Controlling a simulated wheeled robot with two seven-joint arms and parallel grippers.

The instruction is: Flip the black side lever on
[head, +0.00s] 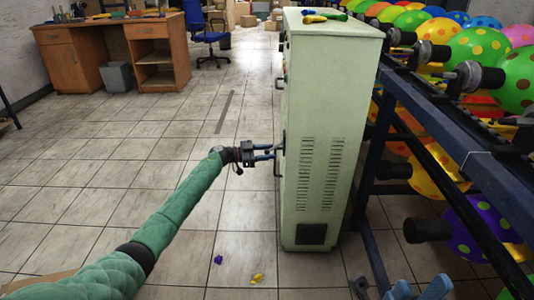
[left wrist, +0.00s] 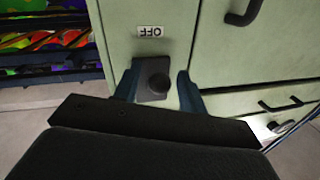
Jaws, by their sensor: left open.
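The black side lever (left wrist: 157,84) shows in the left wrist view as a round dark knob on a dark square plate on the pale green cabinet (head: 325,130). An upside-down OFF label (left wrist: 151,32) is above the plate in that view. My left gripper (head: 273,152) is open at the cabinet's left face. In the left wrist view its two blue fingers (left wrist: 157,88) lie on either side of the knob. I cannot tell whether they touch it.
A rack of colourful balloons (head: 440,170) stands right of the cabinet. Black handles (left wrist: 243,12) are on the cabinet's side. Small purple and yellow scraps (head: 257,278) lie on the floor. A desk (head: 150,55) and blue chair (head: 207,37) stand behind. Floor left of the cabinet is mostly clear.

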